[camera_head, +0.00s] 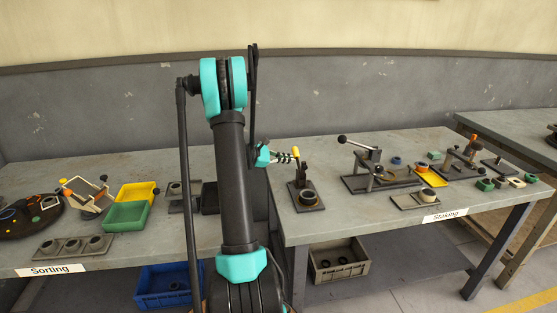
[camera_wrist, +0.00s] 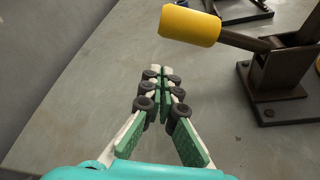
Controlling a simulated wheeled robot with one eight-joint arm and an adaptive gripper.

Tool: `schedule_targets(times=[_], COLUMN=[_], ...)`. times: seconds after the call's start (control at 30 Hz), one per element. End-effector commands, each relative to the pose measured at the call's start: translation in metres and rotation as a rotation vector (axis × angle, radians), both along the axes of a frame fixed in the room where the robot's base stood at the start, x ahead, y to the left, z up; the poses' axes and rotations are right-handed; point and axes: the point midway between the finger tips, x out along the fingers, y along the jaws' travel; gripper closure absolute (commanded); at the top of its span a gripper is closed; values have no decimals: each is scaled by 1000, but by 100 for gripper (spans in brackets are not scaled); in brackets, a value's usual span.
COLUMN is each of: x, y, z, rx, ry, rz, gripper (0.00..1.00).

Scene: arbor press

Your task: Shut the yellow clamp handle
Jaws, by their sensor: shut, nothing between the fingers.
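The yellow clamp handle (camera_head: 295,152) stands up above its dark clamp (camera_head: 300,172) at the left end of the Staking table. In the wrist view the yellow grip (camera_wrist: 190,25) is at the top, on a dark lever that runs right to the clamp's bracket (camera_wrist: 276,85). My gripper (camera_head: 288,158) is just left of the handle in the head view. In the wrist view its fingertips (camera_wrist: 165,74) are together, empty, and a little below the yellow grip in the picture. I cannot tell whether they touch it.
A dark ring (camera_head: 308,197) sits on the clamp's base plate. A lever press (camera_head: 375,165) and several small parts stand to the right on the Staking table (camera_head: 345,215). The Sorting table with green (camera_head: 127,216) and yellow bins is to the left. A wall runs behind.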

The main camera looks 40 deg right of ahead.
Motion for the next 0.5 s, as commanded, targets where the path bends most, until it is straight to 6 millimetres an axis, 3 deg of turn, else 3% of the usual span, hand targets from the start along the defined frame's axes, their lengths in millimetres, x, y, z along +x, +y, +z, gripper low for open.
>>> schedule_targets(times=[0.2,0.5], x=[-10,-13], y=[8,10], z=[23,30], rx=[0,0], ry=[0,-1], rz=[2,2], gripper=[100,100])
